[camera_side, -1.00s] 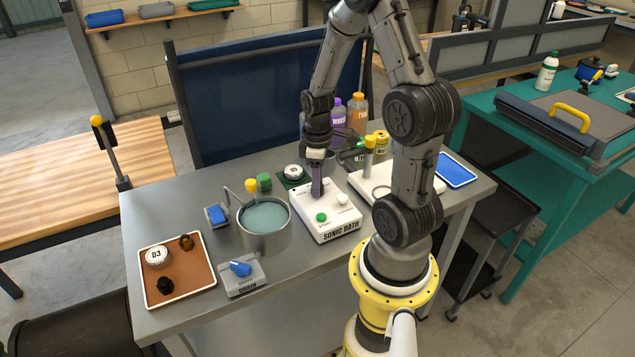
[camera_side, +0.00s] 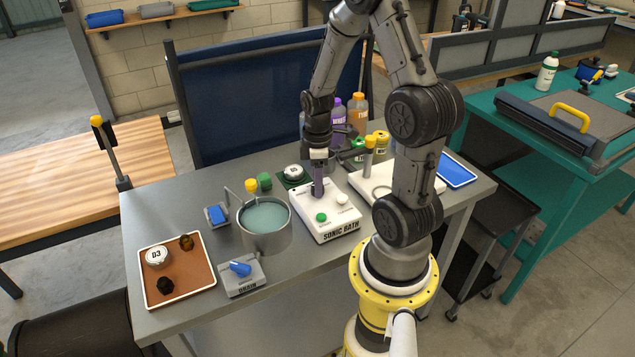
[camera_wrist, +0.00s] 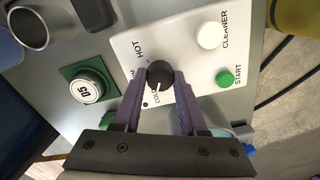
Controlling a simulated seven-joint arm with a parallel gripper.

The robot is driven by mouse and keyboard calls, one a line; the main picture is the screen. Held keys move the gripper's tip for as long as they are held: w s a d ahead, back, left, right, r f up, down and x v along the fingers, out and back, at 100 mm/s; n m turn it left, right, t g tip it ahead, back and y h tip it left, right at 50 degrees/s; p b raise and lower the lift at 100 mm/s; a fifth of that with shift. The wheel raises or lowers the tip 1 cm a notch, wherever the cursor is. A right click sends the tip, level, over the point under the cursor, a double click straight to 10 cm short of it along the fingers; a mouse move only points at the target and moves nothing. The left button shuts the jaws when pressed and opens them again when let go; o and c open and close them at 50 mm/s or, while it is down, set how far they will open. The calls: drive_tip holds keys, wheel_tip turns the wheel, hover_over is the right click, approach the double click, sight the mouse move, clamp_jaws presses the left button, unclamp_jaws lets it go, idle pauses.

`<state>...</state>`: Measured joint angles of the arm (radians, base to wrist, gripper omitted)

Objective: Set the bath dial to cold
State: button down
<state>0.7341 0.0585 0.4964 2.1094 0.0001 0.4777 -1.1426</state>
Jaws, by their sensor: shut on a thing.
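The white sonic bath control box (camera_side: 335,228) stands on the steel bench, and it also shows in the wrist view (camera_wrist: 190,28). Its black dial (camera_wrist: 159,74) sits between my purple fingers. My gripper (camera_wrist: 160,78) is shut on the dial, one finger on each side. A white mark on the dial points down in the wrist view, towards the partly covered cold label (camera_wrist: 155,97). The hot label (camera_wrist: 140,48) is above the dial, and another label to its left is partly hidden by a finger. In the side view my gripper (camera_side: 318,192) hides the dial.
A green start button (camera_wrist: 225,78) and a white cleaner button (camera_wrist: 209,35) are close to the dial. A round pot of liquid (camera_side: 265,222) stands left of the box. A drain box with a blue handle (camera_side: 241,269) and a brown tray (camera_side: 180,285) are at the bench's left front.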

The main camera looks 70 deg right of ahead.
drive_tip(key=shift+c, duration=2.3)
unclamp_jaws()
wheel_tip(320, 180, up, 14)
drive_tip(key=shift+f, duration=0.1)
drive_tip(key=w+a+r+n+t+h, duration=0.1)
drive_tip(key=w+a+r+n+t, duration=0.15)
drive_tip(key=a+r, duration=0.6)
drive_tip(key=s+a+f+m+t+y, duration=0.1)
drive_tip(key=s+a+m+t, duration=0.2)
drive_tip(key=s+a+m, duration=0.4)
drive_tip(key=a, duration=0.4)
drive_tip(key=shift+s+f, duration=0.15)
drive_tip(key=shift+s, duration=0.2)
